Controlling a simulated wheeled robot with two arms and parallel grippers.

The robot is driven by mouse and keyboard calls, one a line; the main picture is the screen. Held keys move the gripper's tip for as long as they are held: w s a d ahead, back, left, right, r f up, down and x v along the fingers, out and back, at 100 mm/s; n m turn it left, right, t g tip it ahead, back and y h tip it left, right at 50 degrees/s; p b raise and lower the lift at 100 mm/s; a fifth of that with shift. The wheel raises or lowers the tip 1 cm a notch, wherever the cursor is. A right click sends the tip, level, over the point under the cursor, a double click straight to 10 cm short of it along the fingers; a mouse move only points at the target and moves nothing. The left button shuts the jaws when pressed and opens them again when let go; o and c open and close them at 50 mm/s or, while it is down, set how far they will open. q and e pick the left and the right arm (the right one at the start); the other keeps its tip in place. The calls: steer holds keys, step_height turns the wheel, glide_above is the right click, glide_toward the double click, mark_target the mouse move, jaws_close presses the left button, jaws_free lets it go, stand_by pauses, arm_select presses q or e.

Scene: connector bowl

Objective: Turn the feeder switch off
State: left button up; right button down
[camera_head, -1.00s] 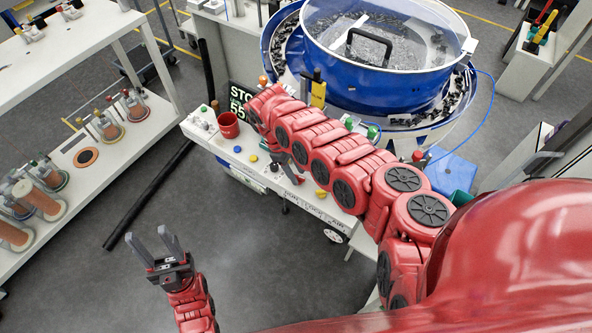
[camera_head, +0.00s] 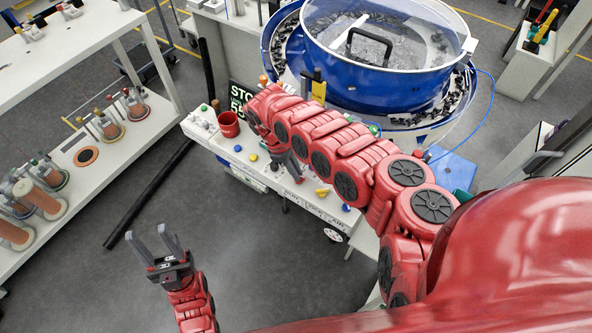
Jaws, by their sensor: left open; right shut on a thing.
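The feeder is a big blue bowl (camera_head: 385,85) with a clear lid and a black handle, at the upper middle. Below it is a white control bench (camera_head: 235,160) with coloured buttons and front labels including LOCK and AIR. My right gripper (camera_head: 297,175) points down at the bench's front edge, by the labels. It is shut on a small part there, apparently the feeder switch. The fingers and my arm hide the switch, so its position cannot be told. My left gripper (camera_head: 151,238) is open and empty over the floor at lower left, well away from the bench.
A white shelf (camera_head: 110,150) with spools is at the left. A black rail (camera_head: 150,195) lies on the floor. Open floor surrounds my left gripper.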

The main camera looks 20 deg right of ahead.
steer(key=n, duration=0.2)
steer(key=n+t+h, duration=0.1)
steer(key=n, duration=0.1)
steer(key=shift+s+n+t, duration=0.2)
steer(key=shift+n+t, duration=0.1)
steer(key=shift+n, duration=0.1)
steer(key=shift+n+t, duration=0.3)
steer(key=shift+n, duration=0.4)
steer(key=shift+a, duration=0.1)
steer(key=c, duration=0.9)
jaws_free()
steer(key=shift+r, duration=0.1)
